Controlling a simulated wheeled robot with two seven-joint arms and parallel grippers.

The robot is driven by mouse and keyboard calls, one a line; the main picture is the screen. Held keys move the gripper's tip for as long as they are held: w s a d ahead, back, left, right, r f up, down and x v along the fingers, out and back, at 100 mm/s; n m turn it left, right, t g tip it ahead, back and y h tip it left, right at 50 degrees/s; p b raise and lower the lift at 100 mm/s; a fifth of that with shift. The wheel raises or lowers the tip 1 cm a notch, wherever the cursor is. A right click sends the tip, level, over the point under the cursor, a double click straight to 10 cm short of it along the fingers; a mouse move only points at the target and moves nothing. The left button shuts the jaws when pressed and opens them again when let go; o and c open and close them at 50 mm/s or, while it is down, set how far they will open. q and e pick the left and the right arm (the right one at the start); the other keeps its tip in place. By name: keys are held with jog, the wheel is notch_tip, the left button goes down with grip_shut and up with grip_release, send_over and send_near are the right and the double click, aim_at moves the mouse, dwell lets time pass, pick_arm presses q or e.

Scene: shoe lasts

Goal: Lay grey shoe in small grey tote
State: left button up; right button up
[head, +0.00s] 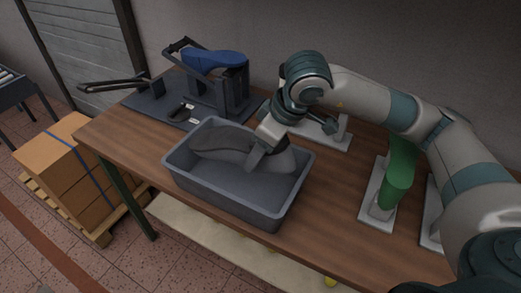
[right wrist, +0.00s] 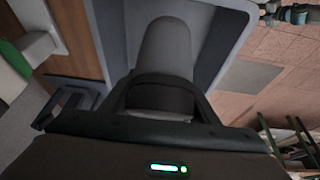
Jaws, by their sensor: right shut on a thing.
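The grey shoe (head: 222,142), a smooth grey last, lies lengthwise inside the small grey tote (head: 235,193), along its far side. My right gripper (head: 256,158) reaches down into the tote and is shut on the shoe near its middle, hiding part of it. In the right wrist view the grey shoe (right wrist: 166,52) extends away from between the fingers of my right gripper (right wrist: 163,98), with the tote's wall (right wrist: 222,45) beside it. Whether the shoe rests fully on the tote floor is hard to tell. My left gripper is not in view.
Behind the tote, a black fixture (head: 208,95) holds a blue shoe (head: 215,62) on a dark mat (head: 150,105). To the right, a green shoe (head: 401,165) stands on a white stand (head: 377,208). Another white stand (head: 335,140) is behind my arm. Wooden table (head: 320,200) is bare between them.

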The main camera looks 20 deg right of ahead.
jog(key=o, duration=1.4)
jog(key=shift+r, duration=0.15)
jog(key=shift+s+d+r, duration=0.2)
jog(key=shift+r, duration=0.4)
jog(key=b+v, duration=0.2)
jog(key=v, duration=0.5)
jog(key=shift+s+d+r, duration=0.1)
jog(key=shift+s+r, duration=0.05)
jog(key=shift+r, duration=0.05)
jog(key=b+v, duration=0.1)
jog(key=v, duration=0.6)
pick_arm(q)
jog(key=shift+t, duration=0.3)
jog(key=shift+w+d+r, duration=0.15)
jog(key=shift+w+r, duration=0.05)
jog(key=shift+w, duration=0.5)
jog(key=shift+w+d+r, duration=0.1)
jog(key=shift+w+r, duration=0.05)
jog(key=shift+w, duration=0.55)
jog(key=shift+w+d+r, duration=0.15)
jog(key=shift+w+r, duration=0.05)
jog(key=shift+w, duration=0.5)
pick_arm(e)
jog(key=shift+s+d+r, duration=0.15)
jog(key=shift+s+r, duration=0.15)
jog(key=shift+r, duration=0.35)
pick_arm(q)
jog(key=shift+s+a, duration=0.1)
pick_arm(e)
jog(key=shift+f, duration=0.1)
